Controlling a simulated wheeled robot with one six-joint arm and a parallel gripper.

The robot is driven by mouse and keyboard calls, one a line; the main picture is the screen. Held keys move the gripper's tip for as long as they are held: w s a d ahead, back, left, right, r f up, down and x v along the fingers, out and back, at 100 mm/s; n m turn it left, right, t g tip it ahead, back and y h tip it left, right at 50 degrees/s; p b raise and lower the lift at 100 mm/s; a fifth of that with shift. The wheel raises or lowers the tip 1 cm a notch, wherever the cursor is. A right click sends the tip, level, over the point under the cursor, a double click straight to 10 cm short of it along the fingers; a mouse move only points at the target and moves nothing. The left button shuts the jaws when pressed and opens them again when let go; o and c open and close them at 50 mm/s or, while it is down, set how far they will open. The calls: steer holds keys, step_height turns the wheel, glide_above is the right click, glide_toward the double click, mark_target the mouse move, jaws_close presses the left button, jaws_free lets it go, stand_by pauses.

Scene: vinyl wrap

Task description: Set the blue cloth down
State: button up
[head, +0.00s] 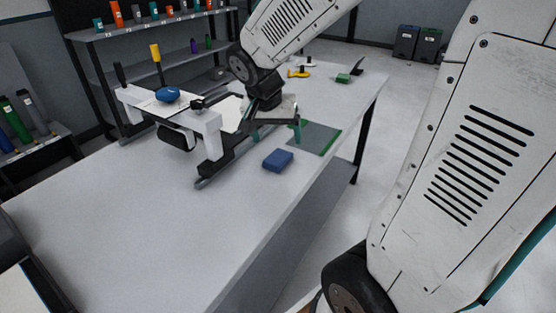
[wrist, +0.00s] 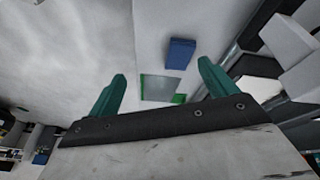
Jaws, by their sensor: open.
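The blue cloth (head: 278,159) looks like a folded flat block and lies on the white table near its front edge. It also shows in the wrist view (wrist: 180,53), beyond and between my fingertips. My gripper (head: 277,132) is open and empty above the table, just behind the cloth in the head view. Its two teal fingers stand wide apart in the wrist view (wrist: 161,68). Nothing is between the fingers, and the cloth is apart from them.
A grey mat with green edges (head: 318,140) lies right of the cloth. A white-and-black machine frame (head: 205,123) with a round blue object (head: 167,94) on it stands to the left. Yellow and green tools lie at the table's far end.

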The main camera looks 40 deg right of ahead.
mark_target(278, 156)
steer(key=w+d+f+m, duration=0.1)
steer(key=w+f, duration=0.1)
steer(key=w+d+f+m, duration=0.1)
steer(key=w+f, duration=0.2)
steer(key=w+d+f+m, duration=0.2)
steer(key=w, duration=0.1)
steer(key=shift+f+h, duration=0.25)
steer(key=shift+h, duration=0.15)
steer(key=x, duration=0.7)
steer(key=shift+d+f, duration=0.25)
steer(key=shift+d, duration=0.15)
steer(key=shift+f, duration=0.2)
steer(key=c, duration=1.2)
steer(key=shift+o, duration=0.2)
